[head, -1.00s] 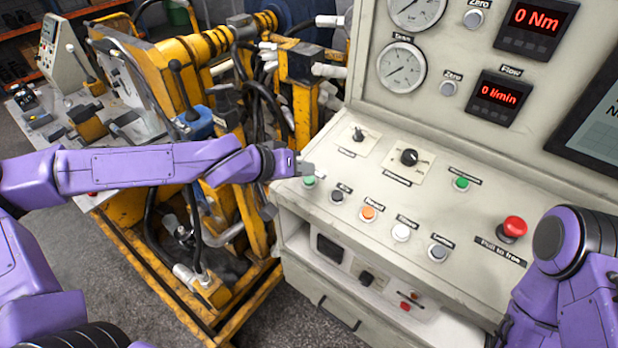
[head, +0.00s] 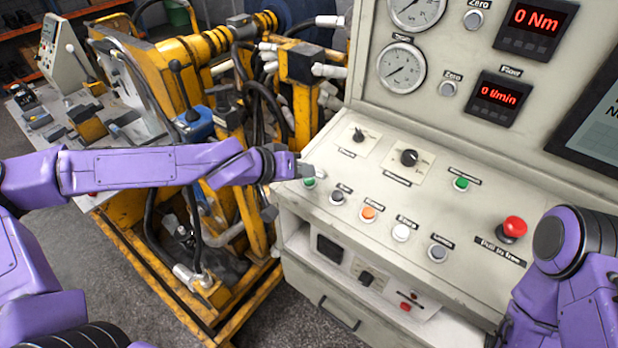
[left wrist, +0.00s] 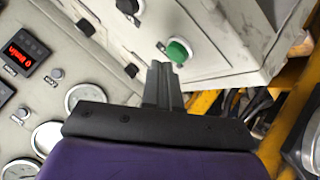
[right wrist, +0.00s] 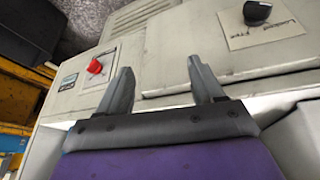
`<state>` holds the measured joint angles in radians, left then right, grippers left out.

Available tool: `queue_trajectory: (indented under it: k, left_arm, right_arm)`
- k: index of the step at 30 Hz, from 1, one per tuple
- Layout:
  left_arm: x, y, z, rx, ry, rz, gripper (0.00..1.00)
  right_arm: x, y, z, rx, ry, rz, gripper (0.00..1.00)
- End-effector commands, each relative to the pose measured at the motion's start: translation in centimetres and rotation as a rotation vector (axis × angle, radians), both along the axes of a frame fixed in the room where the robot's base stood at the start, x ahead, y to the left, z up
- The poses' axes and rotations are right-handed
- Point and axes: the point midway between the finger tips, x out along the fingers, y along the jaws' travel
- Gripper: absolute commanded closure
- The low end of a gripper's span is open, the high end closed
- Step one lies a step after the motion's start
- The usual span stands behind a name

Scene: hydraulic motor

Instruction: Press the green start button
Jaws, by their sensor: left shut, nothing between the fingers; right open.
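A green button (head: 309,183) sits at the left end of a button row on the sloped console panel. My left gripper (head: 308,171) is shut and empty, with its fingertips right above and beside this button. In the left wrist view the green button (left wrist: 178,50) shows just beyond the closed fingertips (left wrist: 163,66); I cannot tell whether they touch. A second green button (head: 461,184) sits farther right on the panel. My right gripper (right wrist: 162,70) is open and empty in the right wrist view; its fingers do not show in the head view.
The row also holds dark, orange (head: 368,213) and white (head: 401,232) buttons. A red mushroom button (head: 513,228) stands near my right arm. Two black knobs (head: 409,157) are behind the row. Yellow machinery with hoses (head: 255,110) stands to the left of the console.

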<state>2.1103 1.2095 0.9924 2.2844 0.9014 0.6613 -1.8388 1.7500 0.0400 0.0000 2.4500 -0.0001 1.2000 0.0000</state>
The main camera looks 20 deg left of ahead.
Motion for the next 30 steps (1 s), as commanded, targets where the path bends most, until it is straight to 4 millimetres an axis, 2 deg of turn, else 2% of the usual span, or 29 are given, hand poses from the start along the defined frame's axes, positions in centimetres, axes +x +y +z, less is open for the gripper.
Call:
queue_trajectory:
  k: [30]
  left_arm:
    - [0.14, -0.04, -1.03, 0.001, 0.001, 0.000, 1.00]
  right_arm:
    - [0.00, 0.00, -0.09, 0.000, 0.000, 0.000, 0.33]
